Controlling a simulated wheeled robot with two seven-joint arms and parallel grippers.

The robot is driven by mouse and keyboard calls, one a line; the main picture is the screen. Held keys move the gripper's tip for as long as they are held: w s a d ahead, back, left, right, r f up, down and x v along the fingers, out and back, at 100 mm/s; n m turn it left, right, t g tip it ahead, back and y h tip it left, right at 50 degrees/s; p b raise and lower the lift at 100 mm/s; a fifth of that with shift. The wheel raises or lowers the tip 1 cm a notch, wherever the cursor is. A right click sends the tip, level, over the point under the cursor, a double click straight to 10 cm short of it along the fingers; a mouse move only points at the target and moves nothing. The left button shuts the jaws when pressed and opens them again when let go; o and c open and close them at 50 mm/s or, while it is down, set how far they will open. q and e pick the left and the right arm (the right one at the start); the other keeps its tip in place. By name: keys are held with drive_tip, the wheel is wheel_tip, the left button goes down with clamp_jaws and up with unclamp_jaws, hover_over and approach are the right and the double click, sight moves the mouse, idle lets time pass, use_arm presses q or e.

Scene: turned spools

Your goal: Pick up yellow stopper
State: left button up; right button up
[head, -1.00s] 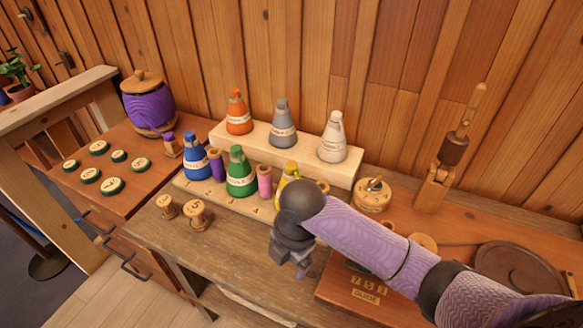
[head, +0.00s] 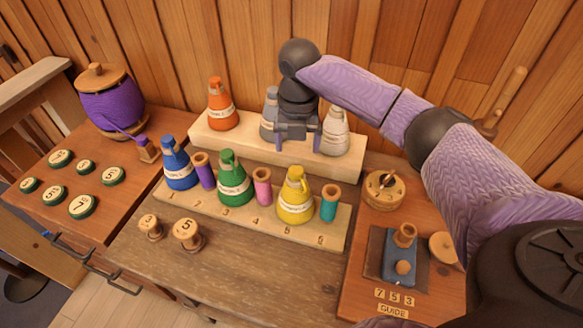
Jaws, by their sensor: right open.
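The yellow stopper (head: 295,197) is a cone-shaped, bottle-like piece with a pale label band and a small knobbed top. It stands upright on the lower front step, between a pink spool (head: 262,187) and a teal spool (head: 329,203). My right gripper (head: 298,143) is open and empty, pointing down above and behind the yellow stopper, apart from it. It is in front of the upper step and partly hides a grey stopper (head: 270,118). My left gripper is not in view.
A white stopper (head: 336,137) stands close to the right of my right gripper, and an orange one (head: 222,108) at the left of the upper step (head: 243,140). Green (head: 234,185) and blue (head: 178,166) stoppers share the lower step (head: 270,228). The bench front is mostly clear.

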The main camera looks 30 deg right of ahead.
sight(296, 170)
drive_tip(key=f, duration=0.2)
drive_tip(key=f+b, duration=0.1)
drive_tip(key=f, duration=0.3)
drive_tip(key=shift+s+a+f, duration=0.2)
drive_tip(key=shift+s+f, duration=0.1)
